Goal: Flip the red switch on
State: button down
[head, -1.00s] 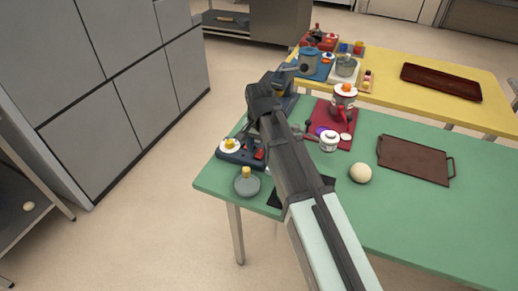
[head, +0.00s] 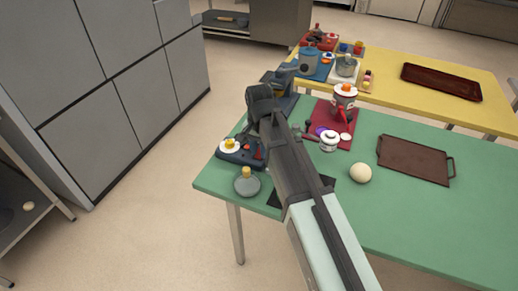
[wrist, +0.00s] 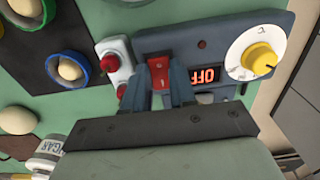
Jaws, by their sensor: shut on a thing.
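The red switch (wrist: 160,71) is on a blue-grey control box (wrist: 190,48) in the wrist view. A small display (wrist: 208,75) beside it reads OFF. A white dial with a yellow knob (wrist: 260,60) is to the right. My gripper (wrist: 161,88) has its two fingers on either side of the red switch, closed on it. In the head view the control box (head: 238,157) is at the green table's left end. My arm hides part of the box there, and the fingertips cannot be made out.
A white item with red parts (wrist: 115,70) sits close left of the fingers. A glass-lidded pan (head: 247,185) stands before the box. A pale ball (head: 360,173) and brown tray (head: 415,160) lie right on the green table (head: 400,225). A yellow table (head: 430,110) is behind.

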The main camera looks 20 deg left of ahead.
jog(key=shift+w+g, duration=0.25)
jog(key=shift+g, duration=0.45)
jog(key=c, duration=0.9)
grip_release()
jog(key=shift+r, duration=0.1)
jog(key=r, duration=0.4)
jog(key=w+r, duration=0.1)
jog(key=r, duration=0.8)
jog(key=shift+w+r, duration=0.3)
jog(key=shift+r, duration=0.05)
jog(key=shift+c, duration=0.2)
